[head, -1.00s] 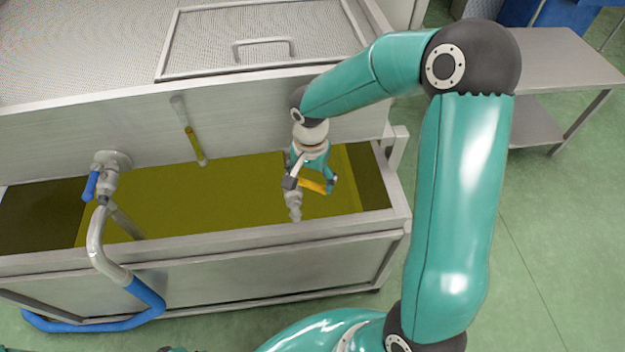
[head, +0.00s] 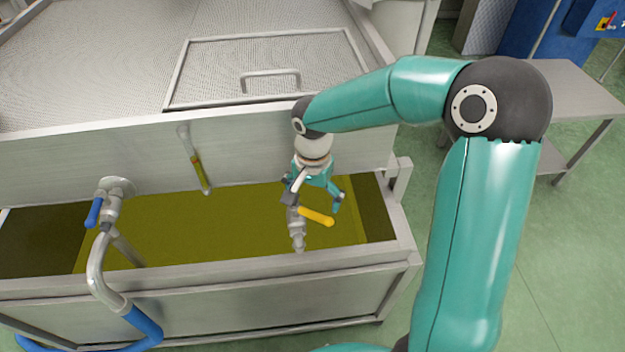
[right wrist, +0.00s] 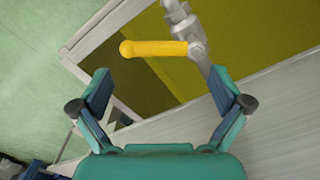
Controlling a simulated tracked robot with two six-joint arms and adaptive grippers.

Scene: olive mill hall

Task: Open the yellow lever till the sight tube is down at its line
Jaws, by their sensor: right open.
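The yellow lever (head: 316,216) sticks out to the right from a grey metal valve (head: 297,228) on the front of the steel tank. My right gripper (head: 313,202) is open just above and behind the lever, with nothing between its fingers. In the right wrist view the lever (right wrist: 153,48) lies crosswise beyond the open fingertips, apart from them. The sight tube (head: 197,168) is slanted on the tank's front wall. Its lower half or so shows yellow liquid; its line is too small to make out. My left gripper is out of view.
A long trough (head: 210,265) with greenish-yellow oil stands below the valve. A second valve with a blue handle (head: 94,212) and bent pipe is at the left. A steel table (head: 575,95) stands at the right; green floor is clear between.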

